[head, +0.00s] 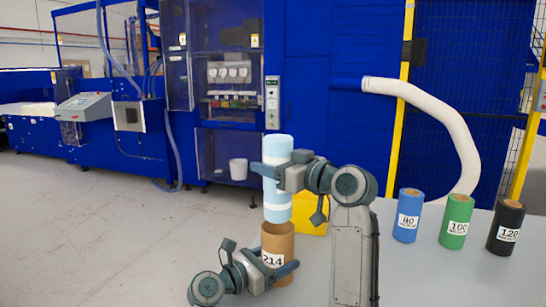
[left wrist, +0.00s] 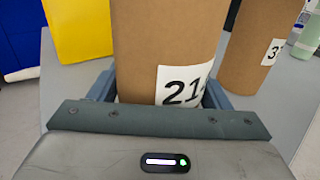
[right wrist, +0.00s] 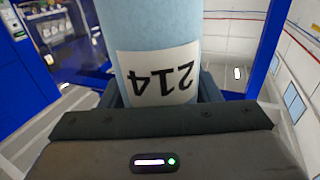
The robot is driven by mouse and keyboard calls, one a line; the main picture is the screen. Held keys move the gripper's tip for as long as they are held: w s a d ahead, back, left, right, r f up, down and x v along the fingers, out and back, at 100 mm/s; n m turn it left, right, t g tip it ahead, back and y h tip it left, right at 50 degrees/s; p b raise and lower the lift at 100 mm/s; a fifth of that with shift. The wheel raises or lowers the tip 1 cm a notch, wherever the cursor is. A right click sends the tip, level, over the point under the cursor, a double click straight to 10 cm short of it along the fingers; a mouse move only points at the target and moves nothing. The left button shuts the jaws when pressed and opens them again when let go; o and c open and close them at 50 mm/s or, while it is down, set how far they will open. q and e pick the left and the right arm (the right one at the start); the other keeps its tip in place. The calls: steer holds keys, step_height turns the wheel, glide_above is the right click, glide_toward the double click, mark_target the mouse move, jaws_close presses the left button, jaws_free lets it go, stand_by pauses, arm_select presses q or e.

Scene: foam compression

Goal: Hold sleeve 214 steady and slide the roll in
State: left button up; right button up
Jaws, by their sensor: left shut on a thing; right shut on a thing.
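The brown sleeve (head: 285,243) labelled 214 stands upright near the table's front left. My left gripper (head: 272,268) is shut around its lower part; in the left wrist view the sleeve (left wrist: 160,40) sits between the fingers. The light blue roll (head: 277,150) is upright above the sleeve. My right gripper (head: 273,174) is shut around the roll's middle. The roll's lower end is at the sleeve's top rim; I cannot tell whether it has entered. The right wrist view shows the roll (right wrist: 150,30) with an upside-down 214 label.
A yellow box (head: 315,216) is behind the sleeve. Blue (head: 407,228), green (head: 455,232) and black (head: 506,238) rolls stand at right on the grey table (head: 420,280). Another brown sleeve (left wrist: 258,45) stands close to sleeve 214. Blue machinery is behind.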

mark_target(273, 219)
steer(key=shift+f, duration=0.65)
stand_by(0.6)
steer(key=shift+f, duration=1.85)
steer(key=shift+f, duration=0.35)
steer(key=shift+f, duration=1.5)
steer(key=shift+f, duration=0.35)
steer(key=shift+f, duration=1.6)
steer(key=shift+f, duration=0.35)
steer(key=shift+f, duration=0.1)
